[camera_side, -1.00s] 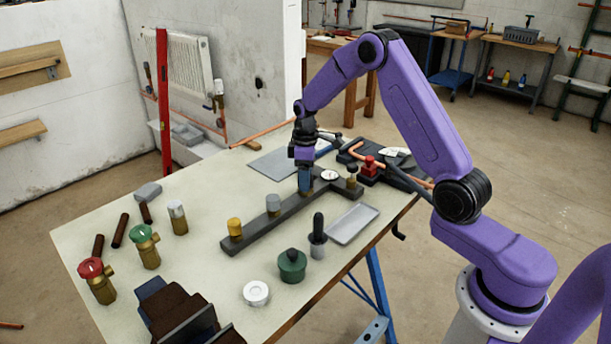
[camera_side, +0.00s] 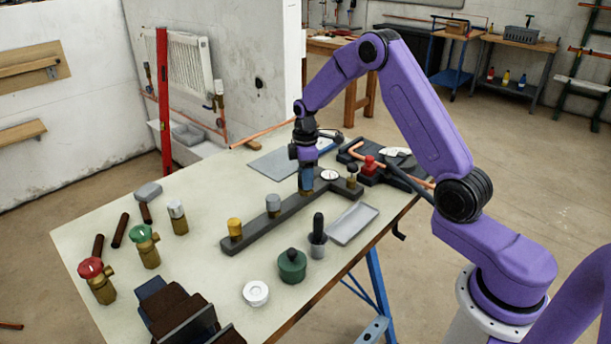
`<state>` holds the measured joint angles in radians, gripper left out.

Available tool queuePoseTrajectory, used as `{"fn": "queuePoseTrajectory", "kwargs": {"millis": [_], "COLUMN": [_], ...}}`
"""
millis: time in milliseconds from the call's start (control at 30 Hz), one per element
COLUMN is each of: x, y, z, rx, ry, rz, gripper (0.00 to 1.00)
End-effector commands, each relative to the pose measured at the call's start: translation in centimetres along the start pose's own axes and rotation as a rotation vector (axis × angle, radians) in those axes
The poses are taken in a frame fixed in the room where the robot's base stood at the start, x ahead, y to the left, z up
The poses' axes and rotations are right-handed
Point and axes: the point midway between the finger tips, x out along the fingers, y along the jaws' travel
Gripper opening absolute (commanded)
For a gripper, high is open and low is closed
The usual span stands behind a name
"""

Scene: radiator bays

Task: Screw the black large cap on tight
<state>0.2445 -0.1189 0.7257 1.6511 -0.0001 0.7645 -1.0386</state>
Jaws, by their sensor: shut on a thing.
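A dark grey bar (camera_side: 258,229) with several brass stubs lies on the pale table. My gripper (camera_side: 306,187) points straight down over the bar, between the grey cap (camera_side: 273,203) and the bare brass stub (camera_side: 352,181) at the far end. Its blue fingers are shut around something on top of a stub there. The fingers hide nearly all of it, so the black large cap is not clearly visible and I cannot tell how it sits on its thread. A yellow cap (camera_side: 235,227) is on the near stub.
A white disc (camera_side: 330,175) lies close to my gripper. A grey tray (camera_side: 353,224), a grey pot with a black handle (camera_side: 317,240), a green jar (camera_side: 292,266) and a white roll (camera_side: 255,293) stand nearer the front. Valves (camera_side: 97,281) stand at left.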

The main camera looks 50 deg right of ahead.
Motion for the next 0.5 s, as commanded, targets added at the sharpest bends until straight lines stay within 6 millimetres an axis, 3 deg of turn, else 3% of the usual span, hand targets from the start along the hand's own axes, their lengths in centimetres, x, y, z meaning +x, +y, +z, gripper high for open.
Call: {"fn": "queuePoseTrajectory", "kwargs": {"millis": [500], "x": [0.05], "y": [-0.06], "z": [-0.02], "rx": [0.592], "ry": [-0.001], "rz": [-0.001], "gripper": [0.07]}}
